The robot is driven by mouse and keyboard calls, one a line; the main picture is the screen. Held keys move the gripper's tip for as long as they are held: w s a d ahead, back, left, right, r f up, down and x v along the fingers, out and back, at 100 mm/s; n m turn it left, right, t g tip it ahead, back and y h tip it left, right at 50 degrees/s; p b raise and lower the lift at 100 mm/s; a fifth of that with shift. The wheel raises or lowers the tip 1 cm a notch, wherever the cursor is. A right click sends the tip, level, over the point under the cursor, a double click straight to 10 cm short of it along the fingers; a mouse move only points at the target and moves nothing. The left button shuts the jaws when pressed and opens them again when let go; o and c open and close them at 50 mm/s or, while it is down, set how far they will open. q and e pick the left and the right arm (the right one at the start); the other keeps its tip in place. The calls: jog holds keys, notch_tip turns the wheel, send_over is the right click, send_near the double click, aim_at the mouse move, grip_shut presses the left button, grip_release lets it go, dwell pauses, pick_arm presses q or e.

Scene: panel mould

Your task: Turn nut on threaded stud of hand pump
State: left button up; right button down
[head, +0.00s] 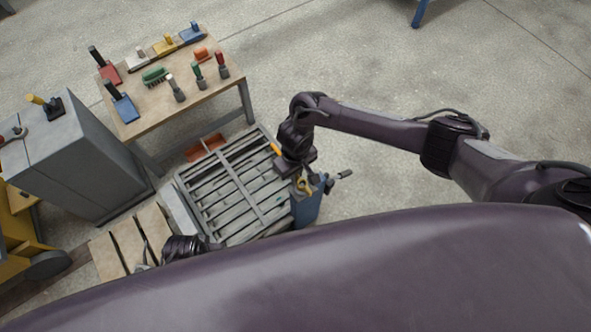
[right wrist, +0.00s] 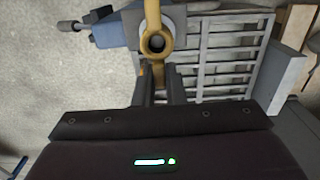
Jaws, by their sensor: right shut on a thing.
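The hand pump (head: 307,210) is a blue body at the right edge of the slatted grey panel mould, with a dark-gripped handle (head: 345,174) sticking out to the right. The yellow nut (head: 303,185) sits on top of it; in the right wrist view the nut (right wrist: 146,44) is a ring with arms, around a dark centre that looks like the stud. My right gripper (right wrist: 160,88) is shut on the nut's lower arm, which passes between its fingers. My left gripper (head: 146,258) is partly visible at lower left; its jaws are too small to read.
The grey slatted mould (head: 178,188) lies beside the pump. A workbench (head: 137,126) with brushes and trowels stands behind it. A grey cabinet (head: 75,150) is at left, and wooden boards (head: 105,257) lie at lower left. The floor to the right is clear.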

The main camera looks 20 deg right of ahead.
pick_arm(q)
jog(key=shift+f+b, duration=0.35)
pick_arm(e)
jog(key=shift+f, duration=0.8)
jog(key=c, duration=1.4)
grip_release()
notch_tip(320, 180, up, 7)
jog(key=p, duration=0.3)
jog(key=shift+f, duration=0.15)
pick_arm(q)
jog(key=s+a+f, duration=0.3)
jog(key=s+f, duration=0.2)
jog(key=f, duration=0.6)
jog(key=shift+s+n, duration=0.15)
jog(key=shift+n, duration=0.15)
pick_arm(e)
jog(key=shift+r, duration=0.65)
pick_arm(q)
jog(key=shift+a+f, duration=0.1)
